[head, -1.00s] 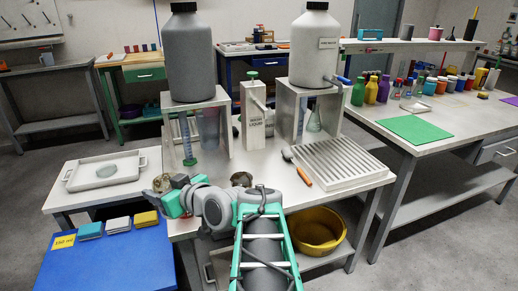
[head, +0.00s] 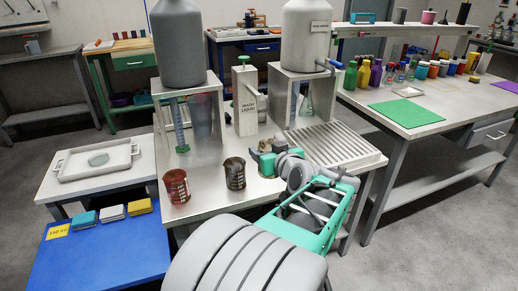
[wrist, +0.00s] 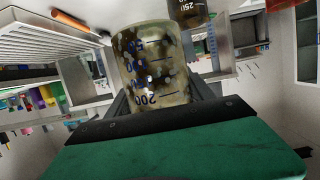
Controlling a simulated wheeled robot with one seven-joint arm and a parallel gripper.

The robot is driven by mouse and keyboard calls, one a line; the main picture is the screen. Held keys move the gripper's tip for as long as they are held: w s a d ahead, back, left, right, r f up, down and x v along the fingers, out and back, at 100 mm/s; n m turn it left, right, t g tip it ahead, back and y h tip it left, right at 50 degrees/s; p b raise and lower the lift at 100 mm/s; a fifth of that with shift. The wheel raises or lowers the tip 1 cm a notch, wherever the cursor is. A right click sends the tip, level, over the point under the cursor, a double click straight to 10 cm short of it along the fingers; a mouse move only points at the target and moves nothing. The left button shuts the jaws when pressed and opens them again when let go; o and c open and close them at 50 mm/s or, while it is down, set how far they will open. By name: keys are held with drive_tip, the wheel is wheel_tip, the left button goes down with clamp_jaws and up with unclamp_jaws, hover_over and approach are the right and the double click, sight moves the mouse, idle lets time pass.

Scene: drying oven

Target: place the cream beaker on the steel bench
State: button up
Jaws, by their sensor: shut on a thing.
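My gripper (head: 262,160) is shut on a cream, dark-mottled beaker with blue markings, which fills the middle of the wrist view (wrist: 150,68). A red beaker (head: 176,187) and a dark brown-grey beaker (head: 234,173) stand on the bench to the left of the gripper. A dark beaker also shows at the top of the wrist view (wrist: 187,12).
A ribbed drainer (head: 335,147) lies right of the gripper. A white wash liquid dispenser (head: 245,105) and two stands with a grey tank (head: 180,45) and white tank (head: 306,40) are behind. The bench's front middle is bare. A white tray (head: 95,163) is left.

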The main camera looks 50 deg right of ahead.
drive_tip(key=w+d+f, duration=0.2)
drive_tip(key=d+f, duration=0.1)
drive_tip(key=w+d+f+b, duration=0.1)
drive_tip(key=w+d+f, duration=0.2)
drive_tip(key=w+d+f+b, duration=0.1)
drive_tip(key=w+d+f, duration=0.1)
drive_tip(key=d+f, duration=0.1)
drive_tip(key=shift+w, duration=0.35)
drive_tip(key=shift+f+b, duration=0.45)
drive_tip(key=shift+f, duration=1.25)
drive_tip(key=o, duration=1.3)
drive_tip(key=shift+o, duration=0.2)
drive_tip(key=shift+r+p, duration=0.35)
drive_tip(key=p+v, duration=0.1)
drive_tip(key=v, duration=1)
drive_tip(key=shift+s+a, duration=0.25)
drive_tip(key=shift+s, duration=0.15)
